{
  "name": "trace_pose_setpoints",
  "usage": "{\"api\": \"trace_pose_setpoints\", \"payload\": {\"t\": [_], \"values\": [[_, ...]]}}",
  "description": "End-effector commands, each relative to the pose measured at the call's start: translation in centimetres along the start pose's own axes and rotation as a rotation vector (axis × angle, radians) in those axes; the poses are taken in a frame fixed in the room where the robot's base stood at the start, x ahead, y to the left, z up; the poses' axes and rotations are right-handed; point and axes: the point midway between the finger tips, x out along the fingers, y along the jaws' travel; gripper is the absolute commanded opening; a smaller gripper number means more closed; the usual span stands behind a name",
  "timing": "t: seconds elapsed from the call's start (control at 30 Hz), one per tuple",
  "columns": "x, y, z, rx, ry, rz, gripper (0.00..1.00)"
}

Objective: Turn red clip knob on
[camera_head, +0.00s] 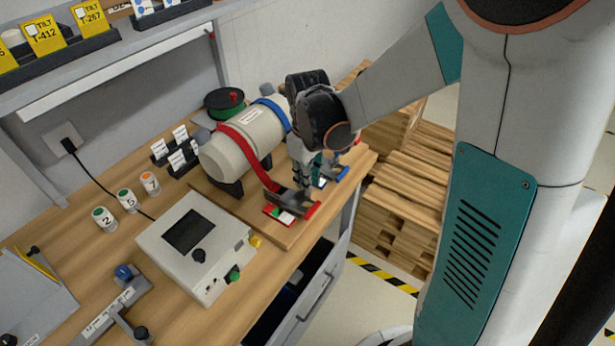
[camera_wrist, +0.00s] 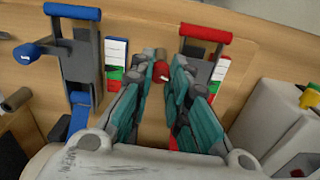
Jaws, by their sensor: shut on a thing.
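The red clip, with a red handle (camera_wrist: 206,33) on a dark grey bracket, sits at the end of the red strap (camera_head: 250,160) on the wooden board. It also shows at the board's front in the head view (camera_head: 311,210). Its red knob (camera_wrist: 161,71) lies between my fingertips in the wrist view; the fingers partly cover its sides. My gripper (camera_wrist: 157,80) is shut on this knob. In the head view my gripper (camera_head: 304,180) reaches down beside the red clip, and the knob is hidden. A red, white and green strip (camera_wrist: 221,71) lies beside the clip.
A blue clip (camera_wrist: 75,14) with a blue knob (camera_wrist: 27,53) stands left in the wrist view. A grey control box (camera_head: 185,230) and a clamp (camera_head: 122,300) are at the left. Pallets (camera_head: 410,190) stand beyond the bench.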

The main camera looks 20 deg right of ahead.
Motion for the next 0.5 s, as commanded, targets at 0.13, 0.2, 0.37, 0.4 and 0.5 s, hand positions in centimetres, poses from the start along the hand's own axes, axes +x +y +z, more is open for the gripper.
{"api": "trace_pose_setpoints", "payload": {"t": [0.13, 0.2, 0.37, 0.4, 0.5], "values": [[-0.01, 0.01, -0.01, -0.105, 0.0, 0.0, 0.0], [-0.01, 0.01, -0.01, -0.146, 0.0, 0.0, 0.0], [-0.01, 0.02, -0.01, -0.22, 0.0, 0.0, 0.0], [-0.01, 0.02, -0.01, -0.232, 0.0, 0.0, 0.0], [-0.01, 0.02, -0.02, -0.258, 0.0, 0.0, 0.0]]}}
